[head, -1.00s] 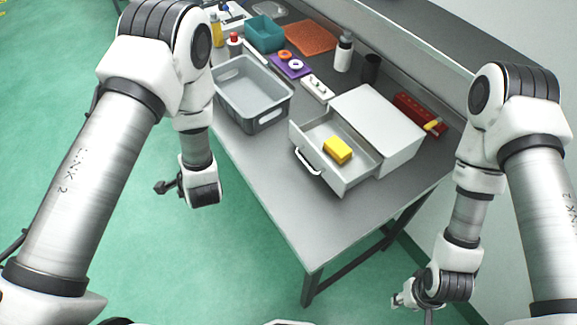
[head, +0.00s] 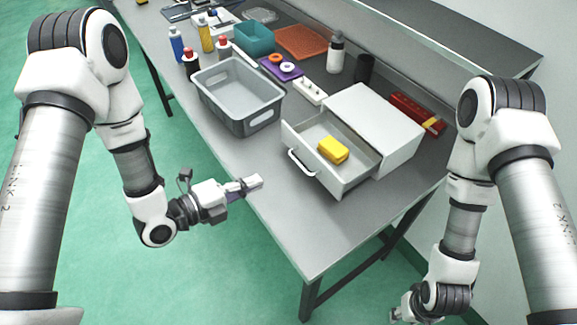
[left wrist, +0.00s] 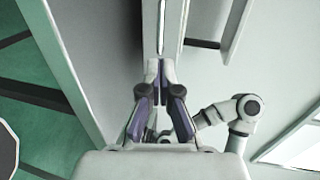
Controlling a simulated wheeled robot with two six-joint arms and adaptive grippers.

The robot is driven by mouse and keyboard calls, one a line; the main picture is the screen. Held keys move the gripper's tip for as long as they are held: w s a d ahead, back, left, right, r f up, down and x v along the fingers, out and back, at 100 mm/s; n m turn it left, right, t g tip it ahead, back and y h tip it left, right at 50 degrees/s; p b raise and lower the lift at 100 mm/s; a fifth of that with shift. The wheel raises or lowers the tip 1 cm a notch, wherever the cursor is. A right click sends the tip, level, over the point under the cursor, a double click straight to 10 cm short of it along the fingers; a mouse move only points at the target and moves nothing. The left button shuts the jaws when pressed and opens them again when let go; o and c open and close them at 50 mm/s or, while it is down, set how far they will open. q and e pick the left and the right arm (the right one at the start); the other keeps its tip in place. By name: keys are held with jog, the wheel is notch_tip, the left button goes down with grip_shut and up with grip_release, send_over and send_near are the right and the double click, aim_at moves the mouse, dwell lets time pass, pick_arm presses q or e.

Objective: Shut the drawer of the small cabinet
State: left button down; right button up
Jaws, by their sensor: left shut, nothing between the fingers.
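The small white cabinet (head: 385,120) stands on the grey table. Its drawer (head: 325,178) is pulled out toward the table's front edge, with a pale handle (head: 302,165) on its front. A yellow block (head: 333,150) lies inside the drawer. My left gripper (head: 258,181) is shut and empty, over the table's front edge, to the left of the handle and apart from it. Its closed fingers also show in the left wrist view (left wrist: 160,70), pointing toward a pale upright part that I cannot name surely. My right gripper (head: 398,316) is low at the bottom, too small to read.
A grey bin (head: 240,97) stands left of the cabinet. Behind are a white block with pegs (head: 310,91), a bottle (head: 335,55), a dark cup (head: 365,69) and a red item (head: 418,112). The table in front of the drawer is clear.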

aim_at(298, 164)
pick_arm(q)
jog(key=p+x, duration=0.3)
jog(key=x, duration=0.6)
jog(key=shift+w+d+p, duration=0.15)
jog(key=shift+d+p, duration=0.1)
jog(key=shift+p, duration=0.05)
jog(key=shift+w+d+f, duration=0.1)
jog(key=shift+w+d, duration=0.05)
jog(key=shift+d, duration=0.05)
